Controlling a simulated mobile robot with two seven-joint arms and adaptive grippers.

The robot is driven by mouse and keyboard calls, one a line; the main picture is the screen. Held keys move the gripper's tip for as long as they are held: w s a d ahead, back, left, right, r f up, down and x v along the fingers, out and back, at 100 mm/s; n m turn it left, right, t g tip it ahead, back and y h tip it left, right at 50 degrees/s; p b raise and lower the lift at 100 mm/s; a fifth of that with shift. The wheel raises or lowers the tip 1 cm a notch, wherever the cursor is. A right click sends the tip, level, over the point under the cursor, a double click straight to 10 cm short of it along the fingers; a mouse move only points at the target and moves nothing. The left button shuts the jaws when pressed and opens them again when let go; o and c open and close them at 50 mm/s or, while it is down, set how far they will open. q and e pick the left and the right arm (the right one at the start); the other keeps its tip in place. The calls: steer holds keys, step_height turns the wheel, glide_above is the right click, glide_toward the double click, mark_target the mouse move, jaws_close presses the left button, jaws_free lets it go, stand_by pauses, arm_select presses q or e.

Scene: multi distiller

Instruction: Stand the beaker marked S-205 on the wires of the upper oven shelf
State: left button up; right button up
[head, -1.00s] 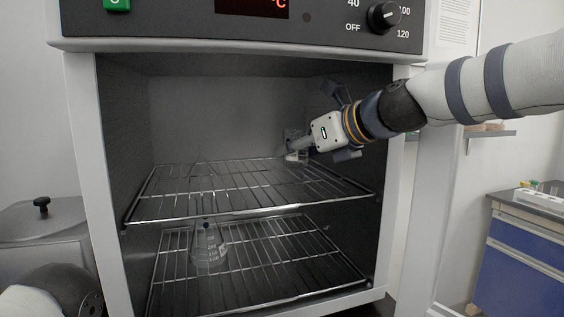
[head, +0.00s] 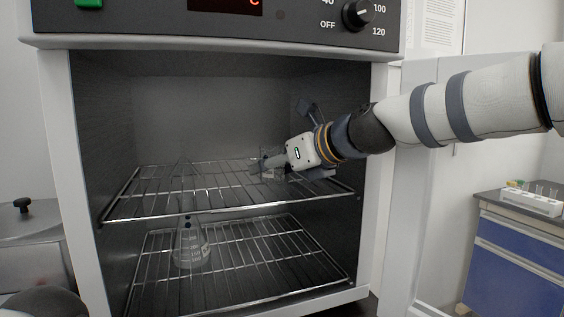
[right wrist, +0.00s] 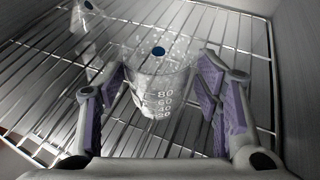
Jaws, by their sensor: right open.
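The clear beaker (right wrist: 160,88) has white graduations and a blue dot. I cannot read the mark S-205 on it. It looks upright on the wires of the upper oven shelf (head: 160,209), near the back right, and shows faintly in the head view (head: 268,174). My right gripper (right wrist: 162,75) is open, with its purple-padded fingers on either side of the beaker. It reaches into the oven from the right in the head view (head: 268,164). My left gripper is out of view.
A conical flask (head: 190,250) stands on the lower shelf (head: 260,299), left of the middle. The oven's side walls flank the shelves, and its control panel (head: 300,22) is above the opening. A blue cabinet (head: 510,260) stands at right.

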steer(key=v, duration=1.2)
steer(key=shift+p, duration=0.45)
